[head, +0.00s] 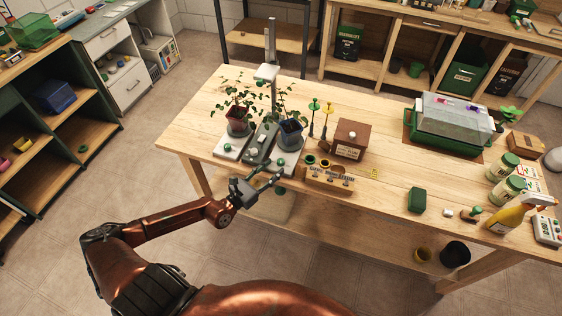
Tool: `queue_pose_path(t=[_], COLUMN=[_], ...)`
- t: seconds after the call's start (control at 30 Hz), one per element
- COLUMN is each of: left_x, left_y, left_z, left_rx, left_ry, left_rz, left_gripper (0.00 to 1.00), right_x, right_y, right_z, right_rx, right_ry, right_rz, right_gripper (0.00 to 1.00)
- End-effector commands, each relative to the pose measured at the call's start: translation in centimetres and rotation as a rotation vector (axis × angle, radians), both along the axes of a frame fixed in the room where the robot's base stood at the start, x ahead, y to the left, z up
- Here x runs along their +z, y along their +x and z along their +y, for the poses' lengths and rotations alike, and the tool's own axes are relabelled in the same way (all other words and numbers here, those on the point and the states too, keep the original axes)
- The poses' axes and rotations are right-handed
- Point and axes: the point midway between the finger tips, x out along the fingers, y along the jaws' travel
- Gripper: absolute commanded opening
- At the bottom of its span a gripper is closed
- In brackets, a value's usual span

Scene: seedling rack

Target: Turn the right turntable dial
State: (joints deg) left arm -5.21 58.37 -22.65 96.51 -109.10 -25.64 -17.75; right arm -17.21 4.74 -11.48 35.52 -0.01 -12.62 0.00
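Two turntables stand at the table's left front, one under a brown-red pot (238,127) with a plant and one under a dark blue-grey pot (290,134) with a plant. The right turntable's green dial (281,162) is on its front part. The left turntable's green dial (228,148) is on its own front. My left gripper (270,176) is at the table's front edge, just in front of and below the right dial. Its fingers look apart, with nothing seen between them; contact with the dial cannot be told. My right gripper is not in view.
A grey panel with a white knob and a post (272,50) stand between the pots. A wooden block holder (330,178) and a brown box (350,140) are close on the right. A green tray with a clear lid (450,135) is farther right. The table's middle is clear.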

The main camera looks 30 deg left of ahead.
Motion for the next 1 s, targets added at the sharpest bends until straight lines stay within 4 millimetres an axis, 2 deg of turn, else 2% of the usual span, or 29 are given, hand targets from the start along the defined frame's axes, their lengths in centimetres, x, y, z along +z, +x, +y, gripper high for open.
queue_pose_path(t=[0.1, 0.33, 0.7, 1.0], left_x=[0.1, 0.1, 0.1, 0.1], left_y=[2.1, 4.6, 5.1, 5.1], left_z=[-0.3, -0.7, -0.8, -0.8], left_rx=[0.001, 0.002, 0.002, 0.002], left_ry=[-0.003, -0.003, -0.004, -0.004], left_rz=[-0.004, -0.002, -0.001, -0.002], left_gripper=[0.4, 0.4, 0.39, 0.18], right_x=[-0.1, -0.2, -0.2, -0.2], right_y=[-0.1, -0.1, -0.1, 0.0], right_z=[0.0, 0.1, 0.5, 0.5], right_rx=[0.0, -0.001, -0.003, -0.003], right_ry=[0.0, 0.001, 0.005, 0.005], right_rz=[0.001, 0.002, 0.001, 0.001], right_gripper=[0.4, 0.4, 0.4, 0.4])
